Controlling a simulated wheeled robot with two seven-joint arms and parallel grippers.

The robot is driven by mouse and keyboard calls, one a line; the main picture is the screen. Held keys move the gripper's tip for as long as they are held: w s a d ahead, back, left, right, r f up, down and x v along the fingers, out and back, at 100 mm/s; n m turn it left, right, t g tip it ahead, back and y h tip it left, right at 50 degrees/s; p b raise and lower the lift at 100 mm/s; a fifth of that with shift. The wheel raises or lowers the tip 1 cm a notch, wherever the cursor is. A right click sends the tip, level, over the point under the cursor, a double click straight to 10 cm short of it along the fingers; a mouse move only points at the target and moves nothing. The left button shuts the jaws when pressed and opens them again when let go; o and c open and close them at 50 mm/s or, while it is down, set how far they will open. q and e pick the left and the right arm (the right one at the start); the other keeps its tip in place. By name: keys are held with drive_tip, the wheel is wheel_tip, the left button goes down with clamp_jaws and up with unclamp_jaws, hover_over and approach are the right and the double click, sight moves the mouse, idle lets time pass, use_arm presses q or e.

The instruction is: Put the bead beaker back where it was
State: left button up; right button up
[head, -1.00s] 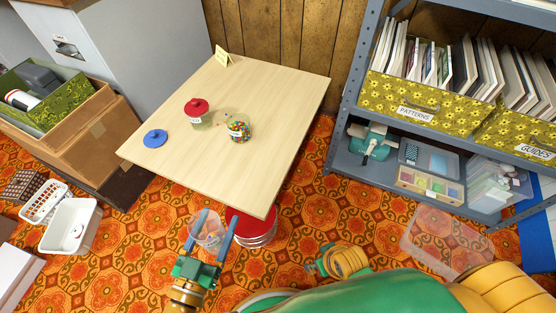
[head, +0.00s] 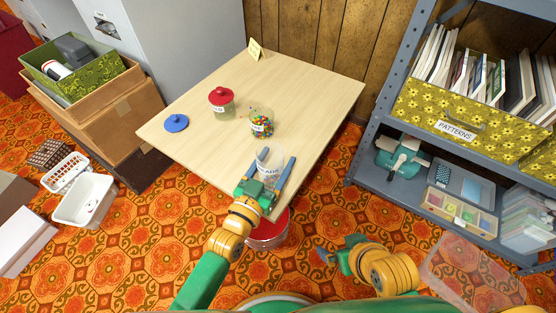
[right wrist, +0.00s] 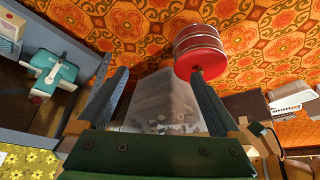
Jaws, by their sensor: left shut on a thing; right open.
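A clear beaker (head: 269,160) with a pale label is between the fingers of my left gripper (head: 273,166), which is shut on it. They are at the near corner of the wooden table (head: 190,152); I cannot tell whether the beaker touches the top. A clear jar full of coloured beads (head: 262,124) stands behind it on the table. To its left stands a jar with a red lid (head: 221,98), and a blue lid (head: 176,122) lies at the left. My right gripper (head: 335,252) is low over the floor, open and empty; its spread fingers show in the right wrist view (right wrist: 158,85).
A red-topped round tin (head: 268,232) stands on the floor by the table's near corner. A clear plastic box (head: 470,270) lies on the floor at right. A grey metal shelf (head: 400,178) stands at right. A small yellow card (head: 255,49) stands at the table's back.

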sight(265, 180)
use_arm(q)
drive_tip(key=shift+w+d+f+b, duration=0.3)
drive_tip(key=shift+w+d+b, duration=0.15)
drive_tip(key=shift+w, duration=0.2)
use_arm(e)
drive_tip(key=w+a+r+t+y, duration=0.1)
drive_tip(key=w+a+r+t, duration=0.1)
drive_tip(key=w+r+t, duration=0.2)
drive_tip(key=w, duration=0.3)
drive_tip(key=shift+r+t, duration=0.4)
drive_tip(key=shift+w, duration=0.15)
use_arm(q)
drive_tip(key=o, duration=1.4)
drive_tip(key=p+v, duration=0.2)
drive_tip(key=v, duration=0.4)
drive_tip(key=shift+r, duration=0.15)
drive_tip(key=p+v, duration=0.1)
drive_tip(key=v, duration=0.4)
drive_tip(key=shift+p, duration=0.35)
drive_tip(key=shift+s+a, duration=0.25)
drive_tip(key=shift+s, duration=0.25)
use_arm(e)
drive_tip(key=s+d+f+g+h, duration=0.1)
drive_tip(key=s+d+f+g, duration=0.1)
drive_tip(key=s+f+g, duration=0.5)
wheel_tip(265, 180, down, 3)
drive_tip(key=s, duration=0.3)
drive_tip(key=shift+d+f, duration=0.15)
drive_tip(key=shift+d, duration=0.25)
